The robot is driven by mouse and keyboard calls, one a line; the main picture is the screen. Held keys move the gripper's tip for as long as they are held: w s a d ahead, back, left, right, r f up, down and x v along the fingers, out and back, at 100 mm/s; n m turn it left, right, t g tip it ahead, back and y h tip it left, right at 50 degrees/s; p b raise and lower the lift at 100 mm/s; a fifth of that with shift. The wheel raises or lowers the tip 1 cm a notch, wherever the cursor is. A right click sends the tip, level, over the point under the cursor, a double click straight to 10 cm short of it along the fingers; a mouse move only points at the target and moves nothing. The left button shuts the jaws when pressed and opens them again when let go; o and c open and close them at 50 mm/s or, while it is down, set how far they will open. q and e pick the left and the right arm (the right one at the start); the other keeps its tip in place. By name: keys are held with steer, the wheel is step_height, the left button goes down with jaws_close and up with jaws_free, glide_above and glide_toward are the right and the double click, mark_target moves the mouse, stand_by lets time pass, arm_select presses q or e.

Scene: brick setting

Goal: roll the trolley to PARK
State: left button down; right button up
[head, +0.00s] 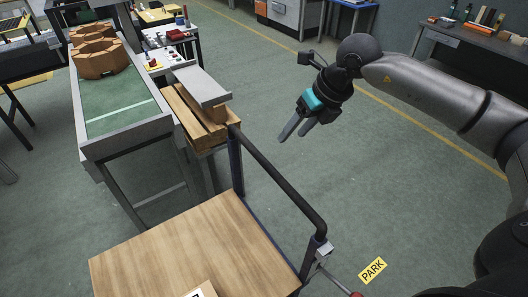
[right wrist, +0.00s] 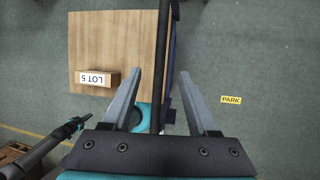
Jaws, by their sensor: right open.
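The trolley has a wooden deck (head: 190,250) and a dark handle bar (head: 280,180) on blue posts along its right side. The deck (right wrist: 118,40) also shows in the right wrist view, where the bar (right wrist: 160,60) runs between my fingers in the picture. My right gripper (head: 295,130) is open and empty, apart from the bar in the head view. A yellow PARK label (head: 372,270) lies on the floor right of the trolley. What looks like my left gripper (right wrist: 75,126) shows at lower left in the right wrist view; its jaws are unclear.
A small box labelled LOT 5 (right wrist: 97,80) sits on the deck. A red-tipped lever (head: 355,294) shows near the handle post. A green-topped bench (head: 115,100) and stacked wooden beams (head: 195,118) stand behind the trolley. The floor around PARK looks clear.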

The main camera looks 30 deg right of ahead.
mark_target(269, 164)
steer(key=p+x, duration=0.1)
steer(key=x, duration=1.4)
jaws_close()
steer(key=shift+d, duration=0.1)
stand_by(1.0)
